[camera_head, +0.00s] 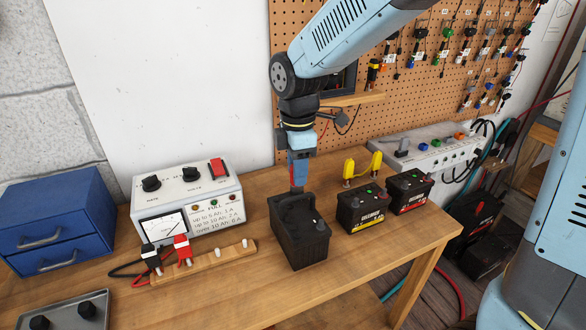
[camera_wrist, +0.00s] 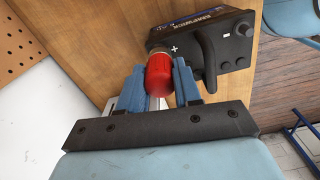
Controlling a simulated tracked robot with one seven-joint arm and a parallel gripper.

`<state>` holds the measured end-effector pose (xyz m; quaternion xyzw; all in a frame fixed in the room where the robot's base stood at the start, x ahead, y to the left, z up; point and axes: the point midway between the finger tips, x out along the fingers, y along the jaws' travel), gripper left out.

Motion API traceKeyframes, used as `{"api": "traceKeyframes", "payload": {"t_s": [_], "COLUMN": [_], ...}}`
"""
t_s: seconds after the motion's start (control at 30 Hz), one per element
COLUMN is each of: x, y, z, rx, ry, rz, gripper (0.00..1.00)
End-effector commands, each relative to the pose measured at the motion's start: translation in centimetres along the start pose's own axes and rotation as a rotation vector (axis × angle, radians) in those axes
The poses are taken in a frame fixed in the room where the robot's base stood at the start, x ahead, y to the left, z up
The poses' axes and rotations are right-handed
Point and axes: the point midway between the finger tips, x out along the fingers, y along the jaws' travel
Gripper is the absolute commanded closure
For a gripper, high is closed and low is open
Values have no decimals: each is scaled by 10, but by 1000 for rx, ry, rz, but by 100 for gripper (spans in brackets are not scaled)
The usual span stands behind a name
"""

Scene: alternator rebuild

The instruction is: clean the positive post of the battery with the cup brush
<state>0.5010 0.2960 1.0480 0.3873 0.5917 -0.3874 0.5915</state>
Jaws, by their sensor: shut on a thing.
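The black battery (camera_head: 298,238) stands on the wooden bench, and its top with a white plus mark also shows in the wrist view (camera_wrist: 228,40). The post itself is hidden by the brush, so contact cannot be told.
A charger (camera_head: 188,203) and blue drawers (camera_head: 58,222) stand to the left. Red and black clamps (camera_head: 182,250) rest by a wooden strip (camera_head: 215,262). Two smaller batteries (camera_head: 362,210) (camera_head: 408,192) stand close on the right.

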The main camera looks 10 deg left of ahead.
Motion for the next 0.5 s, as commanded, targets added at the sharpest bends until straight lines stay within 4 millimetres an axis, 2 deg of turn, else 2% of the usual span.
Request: {"api": "traceKeyframes", "payload": {"t_s": [0.5], "x": [0], "y": [0], "z": [0], "rx": [516], "ry": [0], "rz": [0], "gripper": [91]}}
